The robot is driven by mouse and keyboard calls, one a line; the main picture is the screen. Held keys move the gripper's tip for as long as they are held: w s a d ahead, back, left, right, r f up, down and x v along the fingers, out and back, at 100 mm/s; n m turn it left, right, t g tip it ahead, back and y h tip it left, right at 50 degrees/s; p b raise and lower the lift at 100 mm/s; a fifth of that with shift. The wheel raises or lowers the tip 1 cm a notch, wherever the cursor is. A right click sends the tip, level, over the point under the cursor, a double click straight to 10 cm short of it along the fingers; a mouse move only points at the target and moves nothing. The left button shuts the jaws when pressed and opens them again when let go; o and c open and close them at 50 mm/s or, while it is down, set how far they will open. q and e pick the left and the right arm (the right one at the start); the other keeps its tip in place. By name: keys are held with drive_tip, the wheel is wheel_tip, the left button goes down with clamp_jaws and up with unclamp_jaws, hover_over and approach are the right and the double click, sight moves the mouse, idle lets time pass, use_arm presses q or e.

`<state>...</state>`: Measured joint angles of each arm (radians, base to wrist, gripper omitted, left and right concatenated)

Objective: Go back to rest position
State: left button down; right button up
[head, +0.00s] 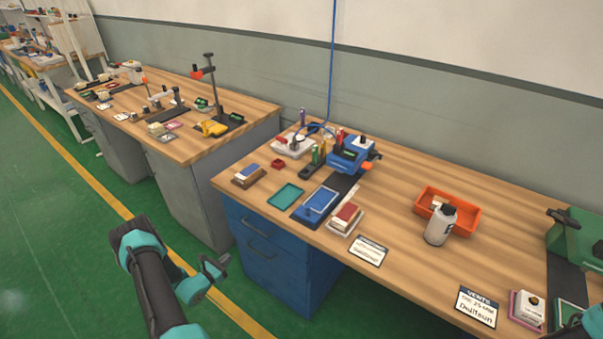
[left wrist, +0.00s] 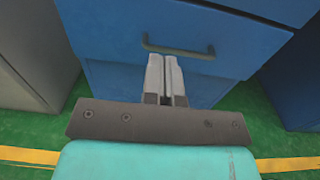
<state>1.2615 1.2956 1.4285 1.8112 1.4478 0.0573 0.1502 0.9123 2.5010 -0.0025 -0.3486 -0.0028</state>
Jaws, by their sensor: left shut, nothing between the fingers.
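My left arm comes in at the bottom left of the head view. Its gripper (head: 220,264) hangs low over the floor, left of the blue drawer cabinet (head: 268,262) and below the tabletop. In the left wrist view the two grey fingers (left wrist: 165,62) are together, with nothing between them. Behind them is the blue drawer front with its dark handle (left wrist: 178,48). I cannot tell how close the fingertips are to the drawer. My right gripper does not show in either view.
The wooden workbench (head: 390,205) holds a blue machine (head: 350,153), small trays, an orange bin (head: 447,211), a white bottle (head: 440,224) and label cards. A second workbench (head: 190,148) stands at the left. Green floor (head: 60,230) with a yellow line is open around my left arm.

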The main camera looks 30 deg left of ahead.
use_arm(q)
drive_tip(key=w+d+m+g+h, duration=0.1)
drive_tip(key=d+m+g+h, duration=0.85)
drive_tip(key=d, duration=1.35)
drive_tip(key=s+d+r+m+g+y, duration=0.55)
drive_tip(key=s+d+m+g, duration=0.25)
drive_tip(key=d+m+g, duration=0.55)
drive_tip(key=w+d+r+m+t+y, duration=0.1)
drive_tip(key=w+d+r+m+t, duration=0.2)
drive_tip(key=m, duration=0.7)
wheel_tip(320, 180, up, 4)
drive_tip(key=d+t, duration=0.1)
drive_tip(key=t, duration=0.1)
drive_tip(key=shift+w+d+f+m+t, duration=0.15)
drive_tip(key=shift+m+t, duration=0.25)
